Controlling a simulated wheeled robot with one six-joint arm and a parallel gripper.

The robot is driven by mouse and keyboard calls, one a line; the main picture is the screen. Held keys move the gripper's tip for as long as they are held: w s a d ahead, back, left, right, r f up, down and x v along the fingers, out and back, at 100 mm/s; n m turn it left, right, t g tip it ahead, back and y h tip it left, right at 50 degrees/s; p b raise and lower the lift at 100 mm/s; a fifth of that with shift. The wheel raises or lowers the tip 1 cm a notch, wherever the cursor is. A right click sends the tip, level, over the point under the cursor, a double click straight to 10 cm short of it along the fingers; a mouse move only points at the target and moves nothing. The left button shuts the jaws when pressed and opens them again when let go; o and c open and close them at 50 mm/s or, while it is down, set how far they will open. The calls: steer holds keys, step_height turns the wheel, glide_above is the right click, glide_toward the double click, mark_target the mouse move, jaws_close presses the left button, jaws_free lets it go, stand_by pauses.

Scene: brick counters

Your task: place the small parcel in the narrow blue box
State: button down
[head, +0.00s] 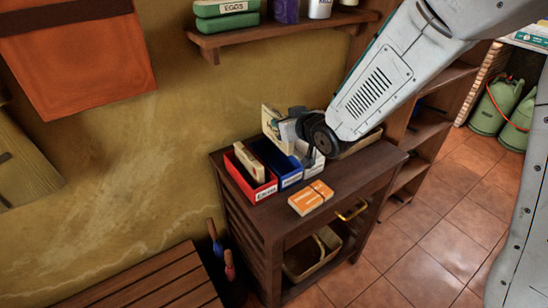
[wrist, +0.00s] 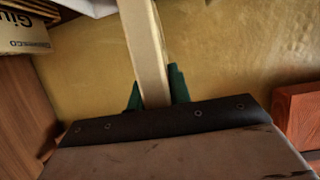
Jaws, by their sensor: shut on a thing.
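My gripper (wrist: 155,92) is shut on a pale, flat, upright item; its edge (wrist: 145,45) shows between the dark green fingertips in the wrist view. In the head view, a cream item with a printed picture (head: 269,117) stands at my gripper (head: 289,128) and looks like this item. I cannot tell for sure that it is the small parcel. The narrow blue box (head: 290,181) stands on the dark wooden cabinet, just below and in front of the gripper. Its inside is mostly hidden. My gripper and arm hide part of the area behind it.
A red box (head: 265,191) holding a beige block (head: 249,162) stands left of the blue box. A white box (head: 315,163) is on its right. An orange banded packet (head: 311,197) lies in front on the cabinet top (head: 345,188). A wall shelf (head: 270,34) hangs above.

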mark_target(279, 147)
steer(key=f, duration=0.3)
steer(key=a+f, duration=0.1)
steer(key=f, duration=0.1)
steer(key=shift+f, duration=2.5)
steer(key=shift+f, duration=0.15)
steer(key=c, duration=1.3)
jaws_free()
